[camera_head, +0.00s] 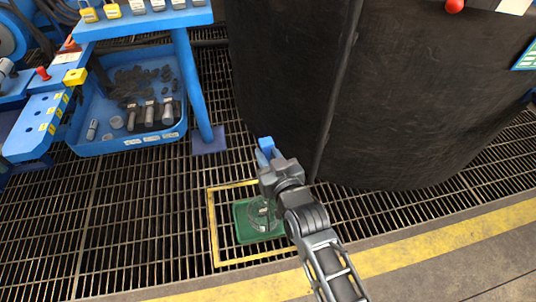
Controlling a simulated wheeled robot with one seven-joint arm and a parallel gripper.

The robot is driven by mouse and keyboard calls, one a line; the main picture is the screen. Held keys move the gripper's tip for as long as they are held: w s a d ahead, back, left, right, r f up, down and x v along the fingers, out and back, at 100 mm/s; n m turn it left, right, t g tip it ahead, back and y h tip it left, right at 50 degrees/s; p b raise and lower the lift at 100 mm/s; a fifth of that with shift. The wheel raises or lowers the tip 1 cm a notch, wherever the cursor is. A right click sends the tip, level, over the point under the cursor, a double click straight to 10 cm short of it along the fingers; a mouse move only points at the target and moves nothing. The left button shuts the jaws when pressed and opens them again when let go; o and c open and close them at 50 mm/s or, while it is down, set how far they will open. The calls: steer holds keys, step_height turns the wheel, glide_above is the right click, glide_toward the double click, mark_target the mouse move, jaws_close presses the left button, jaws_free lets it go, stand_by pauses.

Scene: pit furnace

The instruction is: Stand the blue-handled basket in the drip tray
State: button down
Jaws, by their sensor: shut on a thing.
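My gripper (268,157) is at the centre of the head view, pointing away from me, shut on a blue piece that looks like the basket's handle. The blue-handled basket (262,213) shows as a small, pale round wire shape below the gripper, partly hidden by my arm. It overlaps the green drip tray (243,230) in the picture. I cannot tell whether it hangs above the tray or touches its floor. The tray lies on the grating inside a yellow square outline, its right side hidden by my arm.
A large black cylindrical furnace wall (400,90) rises just behind the gripper. A blue bench (150,24) with a lower bin (130,143) of dark parts stands at the left. Open floor grating (120,220) lies left of the tray; a yellow-striped edge (430,243) runs in front.

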steer(key=shift+w+f+b, duration=0.15)
steer(key=shift+f+b, duration=1.15)
steer(key=shift+f, duration=0.05)
stand_by(0.4)
stand_by(0.3)
steer(key=c, duration=0.8)
jaws_free()
steer(key=shift+o, duration=0.7)
steer(key=shift+f, duration=0.3)
steer(key=o, duration=0.4)
steer(key=shift+r, duration=0.1)
